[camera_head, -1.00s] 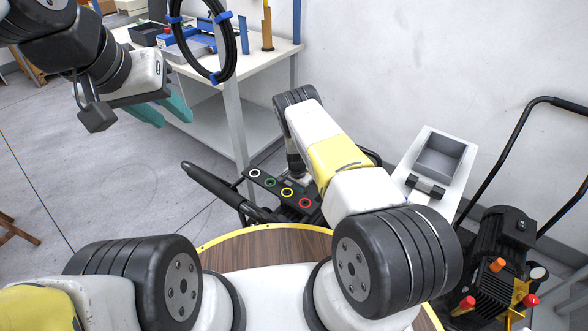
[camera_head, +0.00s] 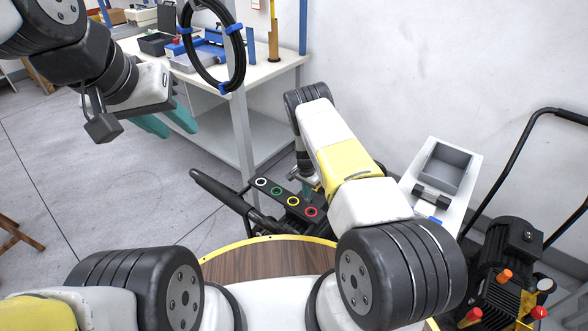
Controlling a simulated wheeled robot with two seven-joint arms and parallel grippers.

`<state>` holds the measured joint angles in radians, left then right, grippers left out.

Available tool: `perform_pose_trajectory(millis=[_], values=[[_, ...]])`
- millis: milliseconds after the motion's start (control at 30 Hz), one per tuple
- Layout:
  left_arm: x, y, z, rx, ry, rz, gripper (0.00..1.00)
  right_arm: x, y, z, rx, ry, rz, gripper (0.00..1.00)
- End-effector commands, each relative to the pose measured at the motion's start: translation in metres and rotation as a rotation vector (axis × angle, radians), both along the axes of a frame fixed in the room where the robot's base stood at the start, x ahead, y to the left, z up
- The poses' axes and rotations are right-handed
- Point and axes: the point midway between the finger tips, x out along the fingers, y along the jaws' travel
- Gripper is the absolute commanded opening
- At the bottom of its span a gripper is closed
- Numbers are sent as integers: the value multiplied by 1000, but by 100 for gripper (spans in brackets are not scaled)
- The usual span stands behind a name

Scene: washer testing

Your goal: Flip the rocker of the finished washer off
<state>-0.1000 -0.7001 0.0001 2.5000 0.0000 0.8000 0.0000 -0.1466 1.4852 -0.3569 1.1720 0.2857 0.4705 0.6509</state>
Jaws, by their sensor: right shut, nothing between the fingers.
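A pressure washer with a black panel (camera_head: 285,198) bearing white, green, yellow and red rings stands in front of me, its black handle (camera_head: 222,188) reaching left. My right gripper (camera_head: 307,190), with teal fingers, is shut and empty at the panel's far edge, beside the yellow and red rings. My forearm and the panel partly hide it, so I cannot tell whether it touches anything. No rocker can be made out. My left gripper (camera_head: 168,122) is open and empty in the air at the upper left, far from the washer.
A second machine with a black motor (camera_head: 512,245) and orange and red knobs stands at the right. A white stand with a grey tray (camera_head: 446,168) is near the wall. A workbench (camera_head: 265,70) stands behind, with a hanging black hose coil (camera_head: 237,62).

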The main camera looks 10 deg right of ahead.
Motion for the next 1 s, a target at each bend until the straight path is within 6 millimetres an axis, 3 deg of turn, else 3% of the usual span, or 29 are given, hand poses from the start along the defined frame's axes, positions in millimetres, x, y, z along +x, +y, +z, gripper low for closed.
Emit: perform_pose_trajectory(millis=[200, 433, 1000], values=[[0, 0, 0, 0, 0, 0, 36, -18, 20, 47, 1, -1, 0, 0], [0, 0, 0, 0, 0, 0, 36, -31, 31, 78, 0, 0, 0, 0], [0, 0, 0, 0, 0, 0, 36, -35, 35, 86, 0, 1, -1, 0]])
